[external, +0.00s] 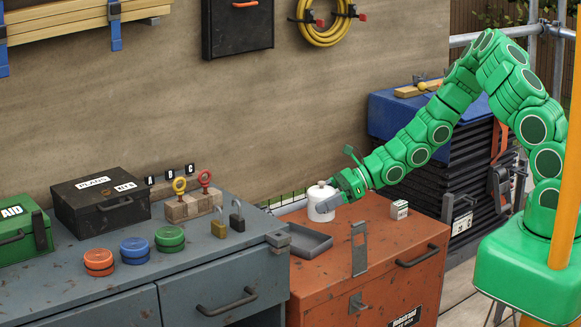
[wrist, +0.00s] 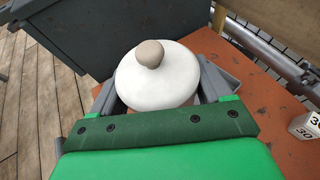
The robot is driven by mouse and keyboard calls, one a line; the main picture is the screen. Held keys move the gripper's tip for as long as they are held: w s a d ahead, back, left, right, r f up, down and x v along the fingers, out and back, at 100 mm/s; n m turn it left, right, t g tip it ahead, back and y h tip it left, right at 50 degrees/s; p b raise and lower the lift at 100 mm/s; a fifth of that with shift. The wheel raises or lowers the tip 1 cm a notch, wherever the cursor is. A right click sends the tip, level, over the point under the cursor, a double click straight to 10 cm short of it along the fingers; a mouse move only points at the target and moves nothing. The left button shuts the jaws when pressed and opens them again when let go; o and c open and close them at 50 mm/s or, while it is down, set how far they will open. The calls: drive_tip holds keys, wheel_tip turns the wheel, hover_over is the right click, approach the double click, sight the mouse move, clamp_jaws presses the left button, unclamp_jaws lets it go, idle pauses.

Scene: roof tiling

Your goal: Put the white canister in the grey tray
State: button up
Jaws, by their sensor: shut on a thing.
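The white canister (external: 320,201) has a rounded lid with a beige knob. My gripper (external: 328,204) is shut on it, and the canister is upright. In the wrist view the white lid (wrist: 155,88) fills the space between my grey fingers (wrist: 158,92). The grey tray (external: 308,242) lies on the left end of the orange chest, just in front of and below the canister. The tray's inside looks empty. I cannot tell exactly how high the canister's bottom is above the chest.
The orange chest (external: 390,240) also bears a small white box (external: 398,209) to the right of my gripper. The grey-blue cabinet (external: 200,262) to the left holds padlocks, coloured round tins (external: 135,250) and a black case (external: 100,200). A board wall stands behind.

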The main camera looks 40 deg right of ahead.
drive_tip(key=shift+w+a+f, duration=0.3)
drive_tip(key=shift+w+f, duration=0.85)
drive_tip(key=shift+w+a+f, duration=0.35)
drive_tip(key=shift+w+f, duration=0.75)
drive_tip(key=shift+f, duration=0.05)
drive_tip(key=shift+w+a+f, duration=0.3)
drive_tip(key=shift+w+f, duration=0.85)
drive_tip(key=shift+f, duration=1.5)
drive_tip(key=shift+f, duration=0.1)
drive_tip(key=o, duration=1)
drive_tip(key=shift+o, duration=0.2)
drive_tip(key=shift+d, duration=0.15)
drive_tip(key=v, duration=1.1)
drive_tip(key=shift+d+r, duration=0.25)
drive_tip(key=shift+r, duration=0.1)
drive_tip(key=shift+s, duration=0.1)
